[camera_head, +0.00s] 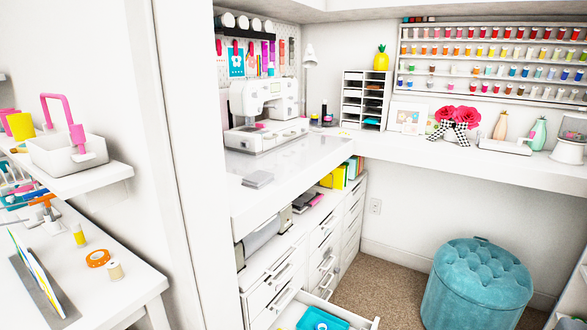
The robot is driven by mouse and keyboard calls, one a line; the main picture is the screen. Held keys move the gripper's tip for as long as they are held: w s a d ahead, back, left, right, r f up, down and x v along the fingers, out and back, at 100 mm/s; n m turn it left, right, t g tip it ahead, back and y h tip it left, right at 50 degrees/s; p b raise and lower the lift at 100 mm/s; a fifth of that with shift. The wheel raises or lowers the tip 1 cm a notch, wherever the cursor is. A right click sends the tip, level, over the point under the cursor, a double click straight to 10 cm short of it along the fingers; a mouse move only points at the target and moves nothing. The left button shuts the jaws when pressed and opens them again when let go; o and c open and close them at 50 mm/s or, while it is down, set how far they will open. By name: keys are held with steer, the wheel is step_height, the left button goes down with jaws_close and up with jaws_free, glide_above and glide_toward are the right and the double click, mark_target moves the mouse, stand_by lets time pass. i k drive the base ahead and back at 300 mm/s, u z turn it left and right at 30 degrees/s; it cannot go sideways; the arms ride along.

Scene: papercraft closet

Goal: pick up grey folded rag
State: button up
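The grey folded rag (258,179) looks like a small, flat grey square. It lies on the white desk top (300,160), near the front edge and in front of the sewing machine. Nothing covers it in this view. My gripper is not in view, so I cannot tell its state or its distance from the rag.
A white sewing machine (266,115) stands behind the rag. Below, a drawer (362,322) with a teal tray (318,319) is pulled open. A teal tufted ottoman (477,285) stands at right. A white wall edge (180,150) rises left of the desk. Some carpet (385,290) is clear.

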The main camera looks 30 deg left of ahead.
mark_target(257, 180)
steer(key=u, duration=0.25)
steer(key=i, duration=0.85)
steer(key=u, duration=1.25)
steer(key=i, duration=0.7)
steer(key=u, duration=0.75)
